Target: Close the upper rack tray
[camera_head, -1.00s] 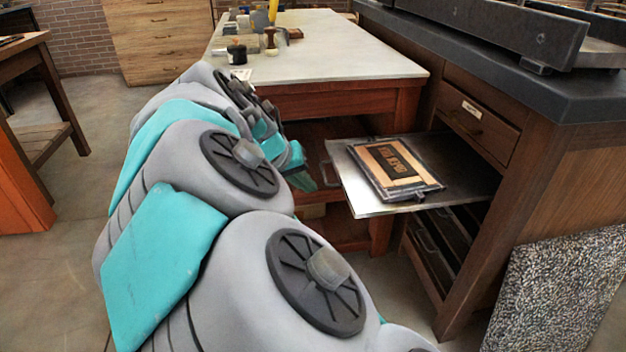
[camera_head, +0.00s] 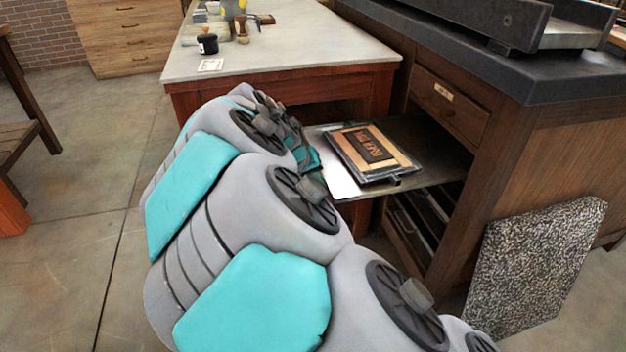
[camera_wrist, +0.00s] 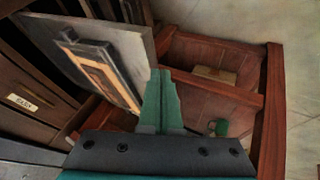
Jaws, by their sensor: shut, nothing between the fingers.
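The upper rack tray (camera_head: 436,174) is a flat metal sheet pulled out from the dark wooden cabinet. A framed printing block (camera_head: 373,152) with dark lettering lies on it. In the wrist view the tray (camera_wrist: 50,32) slants at upper left, with the block (camera_wrist: 100,72) on it. My gripper (camera_head: 314,163) is at the tray's outer left end; part of it is hidden behind my arm. In the wrist view my green fingers (camera_wrist: 160,78) are shut and empty, beside the tray's edge. I cannot tell whether they touch it.
Lower rack trays (camera_head: 413,222) sit inside the cabinet. A closed labelled drawer (camera_head: 447,105) is above. A wooden table (camera_head: 290,60) with inks and brushes stands behind my arm. A speckled slab (camera_head: 535,265) leans at right.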

